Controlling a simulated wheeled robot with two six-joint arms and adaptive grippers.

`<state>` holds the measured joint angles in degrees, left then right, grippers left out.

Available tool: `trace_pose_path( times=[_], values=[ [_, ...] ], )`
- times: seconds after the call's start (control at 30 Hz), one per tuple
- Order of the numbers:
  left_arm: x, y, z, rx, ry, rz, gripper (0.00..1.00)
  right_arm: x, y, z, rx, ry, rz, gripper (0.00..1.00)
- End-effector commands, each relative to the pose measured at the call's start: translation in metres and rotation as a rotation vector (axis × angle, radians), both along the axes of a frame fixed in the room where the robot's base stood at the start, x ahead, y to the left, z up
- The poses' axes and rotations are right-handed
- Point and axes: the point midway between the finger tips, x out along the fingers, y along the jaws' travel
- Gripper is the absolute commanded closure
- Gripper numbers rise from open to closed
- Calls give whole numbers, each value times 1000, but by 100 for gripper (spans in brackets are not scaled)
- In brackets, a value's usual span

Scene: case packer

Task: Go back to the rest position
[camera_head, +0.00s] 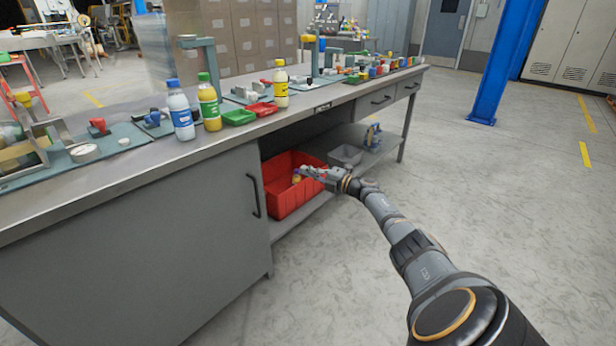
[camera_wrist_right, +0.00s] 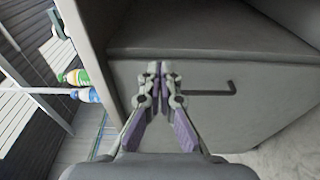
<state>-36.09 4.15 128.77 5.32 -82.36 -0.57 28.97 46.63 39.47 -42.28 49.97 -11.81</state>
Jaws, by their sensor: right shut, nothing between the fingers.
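My right arm reaches in from the lower right in the head view. My right gripper (camera_head: 312,172) is in front of the open shelf bay of the workbench, over the red bin (camera_head: 285,198) in the picture. In the right wrist view the right gripper (camera_wrist_right: 159,68) has its fingertips together with nothing between them. The grey cabinet door with its dark handle (camera_wrist_right: 215,90) shows behind the fingers there. My left gripper is in neither view.
The workbench (camera_head: 170,153) carries bottles with blue (camera_head: 181,115), green (camera_head: 209,107) and yellow (camera_head: 281,87) caps near its front edge. A grey bin (camera_head: 345,155) stands on the lower shelf. A blue post (camera_head: 495,70) rises at the right. The floor (camera_head: 520,210) right of the arm is clear.

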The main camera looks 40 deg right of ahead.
Motion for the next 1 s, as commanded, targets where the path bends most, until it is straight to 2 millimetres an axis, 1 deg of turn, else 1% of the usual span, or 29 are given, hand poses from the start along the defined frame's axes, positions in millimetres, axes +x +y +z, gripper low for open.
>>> trace_pose_path(
  times=[0.03,0.2,0.5,0.57,0.67,0.7,0.77,0.8,0.87,0.9,0.97,1.0],
  values=[
    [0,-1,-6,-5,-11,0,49,-1,-5,-2,0,-1,-2,100],
    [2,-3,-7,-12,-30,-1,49,-2,-10,0,1,1,0,100],
    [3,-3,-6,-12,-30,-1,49,-2,-9,0,2,1,0,100],
    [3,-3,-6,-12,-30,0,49,1,-4,-5,11,3,-7,100],
    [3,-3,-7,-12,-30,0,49,11,20,-30,75,17,-69,100],
    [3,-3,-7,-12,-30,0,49,15,36,-47,125,31,-115,100],
    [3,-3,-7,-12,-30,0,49,14,64,-78,229,68,-205,100],
    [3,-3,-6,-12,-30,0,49,7,84,-102,315,106,-277,100],
    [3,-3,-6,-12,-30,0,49,-12,113,-139,449,185,-392,100],
    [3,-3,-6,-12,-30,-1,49,-31,132,-163,539,248,-470,100],
    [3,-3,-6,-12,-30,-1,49,-63,160,-195,659,353,-580,100],
    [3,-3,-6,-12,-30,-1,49,-87,178,-213,731,427,-648,100]
  ],
)
